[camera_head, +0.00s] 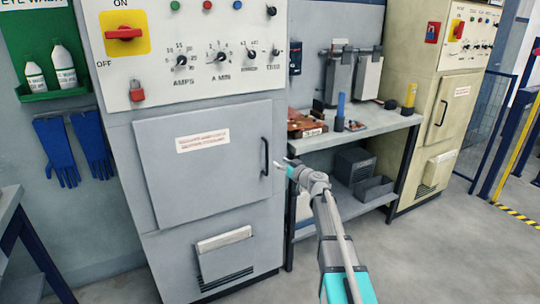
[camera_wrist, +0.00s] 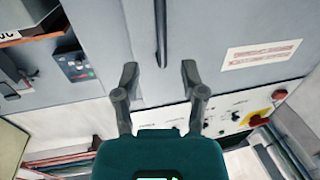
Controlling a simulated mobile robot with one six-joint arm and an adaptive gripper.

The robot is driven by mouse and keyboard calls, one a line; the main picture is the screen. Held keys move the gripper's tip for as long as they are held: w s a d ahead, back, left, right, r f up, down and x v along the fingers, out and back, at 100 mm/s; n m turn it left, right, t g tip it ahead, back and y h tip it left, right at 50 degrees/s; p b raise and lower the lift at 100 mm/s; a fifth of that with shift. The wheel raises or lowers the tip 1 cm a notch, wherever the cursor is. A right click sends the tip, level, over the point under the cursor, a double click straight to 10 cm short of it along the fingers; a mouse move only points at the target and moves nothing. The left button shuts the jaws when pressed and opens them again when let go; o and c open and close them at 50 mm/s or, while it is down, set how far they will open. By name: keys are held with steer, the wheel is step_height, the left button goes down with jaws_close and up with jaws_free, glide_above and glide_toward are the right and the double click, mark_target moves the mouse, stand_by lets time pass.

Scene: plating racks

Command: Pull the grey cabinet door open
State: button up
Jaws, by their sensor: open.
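The grey cabinet door (camera_head: 195,175) is a flat panel with a red-lettered label, and it looks shut in the cabinet front. Its dark vertical bar handle (camera_head: 265,157) is at the door's right edge. My gripper (camera_head: 280,163) is open and empty, just right of the handle in the head view, with a small gap showing. In the wrist view, my gripper (camera_wrist: 160,74) has its two fingers spread, and the handle (camera_wrist: 161,32) reaches down between their tips. The door (camera_wrist: 220,35) fills the upper right there. I cannot tell the exact depth between fingertips and handle.
A workbench (camera_head: 375,128) with tools stands right of the cabinet. A cream cabinet (camera_head: 425,130) is beyond. Blue gloves (camera_head: 56,150) hang at left. Floor in front is clear.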

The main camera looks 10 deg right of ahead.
glide_above(267, 172)
steer(key=w, duration=0.1)
stand_by(0.4)
steer(key=shift+d, duration=0.1)
jaws_close()
